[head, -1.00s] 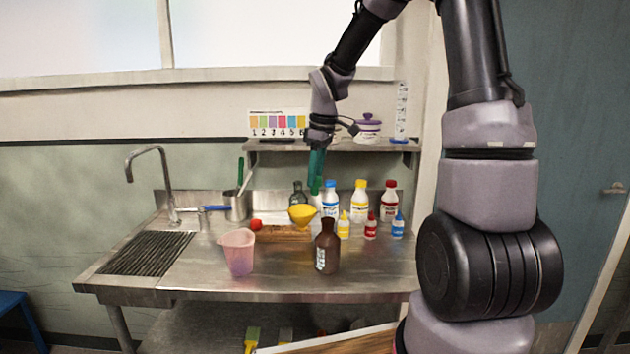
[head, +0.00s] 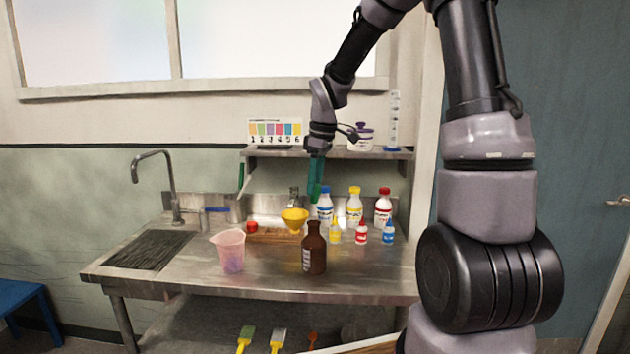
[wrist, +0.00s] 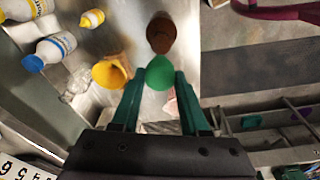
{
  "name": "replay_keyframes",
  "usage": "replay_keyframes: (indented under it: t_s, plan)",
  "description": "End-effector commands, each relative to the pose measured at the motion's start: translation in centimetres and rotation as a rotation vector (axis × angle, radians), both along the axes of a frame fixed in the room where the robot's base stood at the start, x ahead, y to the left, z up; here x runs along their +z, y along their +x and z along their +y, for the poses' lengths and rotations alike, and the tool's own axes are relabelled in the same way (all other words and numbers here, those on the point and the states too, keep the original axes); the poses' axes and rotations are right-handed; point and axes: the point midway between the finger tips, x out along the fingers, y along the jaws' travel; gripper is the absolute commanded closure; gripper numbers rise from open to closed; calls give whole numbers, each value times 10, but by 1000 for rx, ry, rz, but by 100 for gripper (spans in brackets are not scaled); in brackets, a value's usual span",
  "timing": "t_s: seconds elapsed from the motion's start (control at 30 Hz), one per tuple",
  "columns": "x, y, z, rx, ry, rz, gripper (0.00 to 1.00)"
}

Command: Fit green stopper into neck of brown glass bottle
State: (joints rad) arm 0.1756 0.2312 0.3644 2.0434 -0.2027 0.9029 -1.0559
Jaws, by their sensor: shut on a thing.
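My gripper (head: 316,186) hangs pointing down above the sink counter. Its teal fingers are shut on the green stopper (wrist: 158,74), which shows as a round green shape between the fingertips in the wrist view. The brown glass bottle (head: 314,258) stands upright on the counter, below the gripper and apart from it. In the wrist view the bottle (wrist: 161,34) lies just beyond the stopper. The bottle's neck opening is too small and dark to make out clearly.
A yellow funnel (head: 294,218) stands left of the bottle on a wooden stand. A pink beaker (head: 231,252) is farther left. Several white and small coloured bottles (head: 354,206) stand behind right. A shelf (head: 340,153) runs behind my gripper. The counter's front is clear.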

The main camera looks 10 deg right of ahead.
Motion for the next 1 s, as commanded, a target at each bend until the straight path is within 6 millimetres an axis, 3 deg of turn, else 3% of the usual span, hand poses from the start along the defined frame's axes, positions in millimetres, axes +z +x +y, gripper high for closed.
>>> replay_keyframes:
  t_s: [1.0]
  plan:
    - [-62,-1,0,1,0,2,100]
